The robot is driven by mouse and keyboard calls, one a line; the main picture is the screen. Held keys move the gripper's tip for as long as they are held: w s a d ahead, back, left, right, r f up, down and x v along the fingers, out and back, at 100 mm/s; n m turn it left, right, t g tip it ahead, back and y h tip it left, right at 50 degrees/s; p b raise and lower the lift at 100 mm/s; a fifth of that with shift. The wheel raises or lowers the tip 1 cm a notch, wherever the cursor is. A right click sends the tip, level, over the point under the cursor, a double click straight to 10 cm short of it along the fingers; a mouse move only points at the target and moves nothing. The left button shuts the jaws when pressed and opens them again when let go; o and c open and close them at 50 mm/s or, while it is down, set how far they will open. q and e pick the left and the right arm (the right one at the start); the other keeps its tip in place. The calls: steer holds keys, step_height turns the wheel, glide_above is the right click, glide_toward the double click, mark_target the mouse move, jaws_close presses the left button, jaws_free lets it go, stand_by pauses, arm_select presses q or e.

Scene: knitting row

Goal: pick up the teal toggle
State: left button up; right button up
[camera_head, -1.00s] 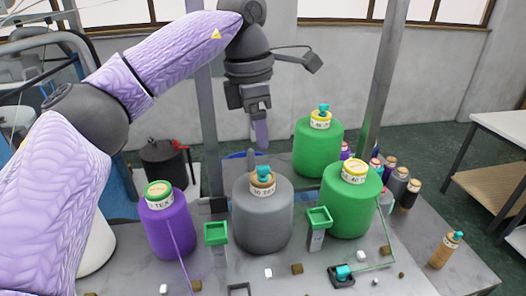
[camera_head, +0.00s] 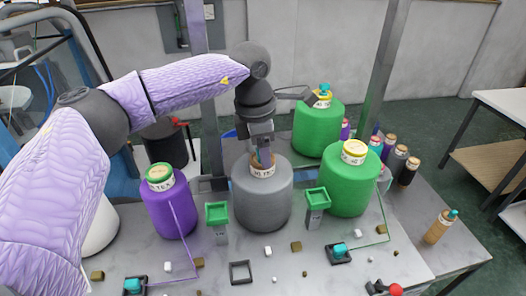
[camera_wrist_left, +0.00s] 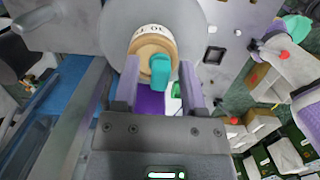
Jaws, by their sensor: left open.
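A teal toggle (camera_wrist_left: 160,71) stands on the tan top of the grey spool (camera_head: 262,198), above its white label band. In the left wrist view it lies between the two purple fingers of my left gripper (camera_wrist_left: 162,82), nearer the right finger. The jaws are open, and I cannot tell whether a finger touches it. In the head view my left gripper (camera_head: 262,158) is over the grey spool's top and mostly hides the toggle. Another teal piece (camera_head: 324,88) sits on the green spool at the back. My right gripper is not in view.
A purple spool (camera_head: 168,210) stands left and a green spool (camera_head: 349,186) right of the grey one. Green-topped posts (camera_head: 217,213) (camera_head: 317,198) flank it in front. Teal-topped dark blocks (camera_head: 133,286) (camera_head: 339,252) and small cubes lie on the front table.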

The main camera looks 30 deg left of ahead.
arm_select(q)
jaws_close()
steer(key=shift+r, duration=0.1)
step_height(320, 180, up, 10)
steer(key=shift+f+b, duration=0.1)
steer(key=shift+b, duration=0.55)
